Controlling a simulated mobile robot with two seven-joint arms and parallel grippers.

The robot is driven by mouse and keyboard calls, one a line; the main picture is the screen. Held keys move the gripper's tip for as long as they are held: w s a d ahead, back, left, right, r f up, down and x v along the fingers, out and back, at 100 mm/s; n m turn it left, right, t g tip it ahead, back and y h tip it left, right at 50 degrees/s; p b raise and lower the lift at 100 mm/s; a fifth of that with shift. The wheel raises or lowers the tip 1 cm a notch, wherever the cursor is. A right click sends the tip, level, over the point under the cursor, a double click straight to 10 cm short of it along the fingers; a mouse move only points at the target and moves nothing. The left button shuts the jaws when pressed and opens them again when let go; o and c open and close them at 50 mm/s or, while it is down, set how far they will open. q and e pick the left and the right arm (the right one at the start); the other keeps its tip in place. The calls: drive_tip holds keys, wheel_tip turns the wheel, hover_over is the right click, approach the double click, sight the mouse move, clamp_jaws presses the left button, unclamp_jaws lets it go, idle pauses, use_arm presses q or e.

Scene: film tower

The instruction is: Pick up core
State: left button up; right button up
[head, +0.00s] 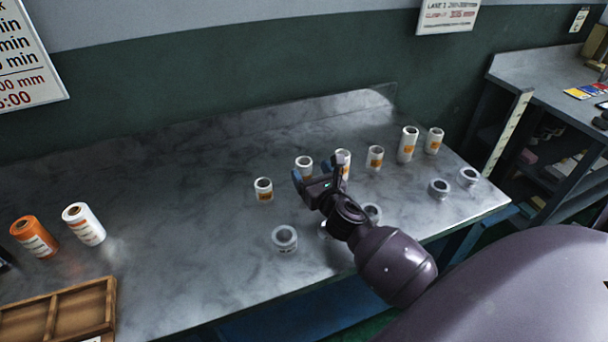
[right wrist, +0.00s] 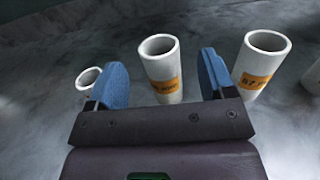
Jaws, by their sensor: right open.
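Several white hollow cores with orange labels stand upright in a row on the grey metal bench (head: 190,170). My right gripper (head: 318,172) is open over the row. In the right wrist view one labelled core (right wrist: 162,72) stands ahead, between my two blue fingers as seen, with no visible contact. This seems to be the core (head: 304,165) partly behind the gripper in the head view. A second core (right wrist: 258,70) stands right of the fingers, and a shorter one (right wrist: 88,80) is partly hidden by the left finger. My left gripper is not in view.
Low grey rings (head: 285,239) lie nearer the bench's front edge, some partly behind my right arm. Taller cores (head: 408,145) stand to the right. An orange roll (head: 34,237), a white roll (head: 83,224) and a wooden tray (head: 112,314) are at left. The bench's middle left is clear.

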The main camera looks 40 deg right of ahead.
drive_tip(key=shift+w+d+r, duration=0.1)
drive_tip(key=shift+w+d, duration=0.1)
drive_tip(key=shift+w, duration=0.9)
drive_tip(key=shift+w+d+r, duration=0.1)
drive_tip(key=shift+w+d, duration=0.1)
drive_tip(key=shift+w, duration=0.85)
drive_tip(key=c, duration=1)
drive_tip(key=shift+r, duration=0.55)
wheel_tip(320, 180, up, 19)
drive_tip(key=p, duration=0.6)
hover_over(304, 159)
drive_tip(key=s+a, duration=0.1)
drive_tip(key=s, duration=0.1)
drive_tip(key=shift+w, duration=0.25)
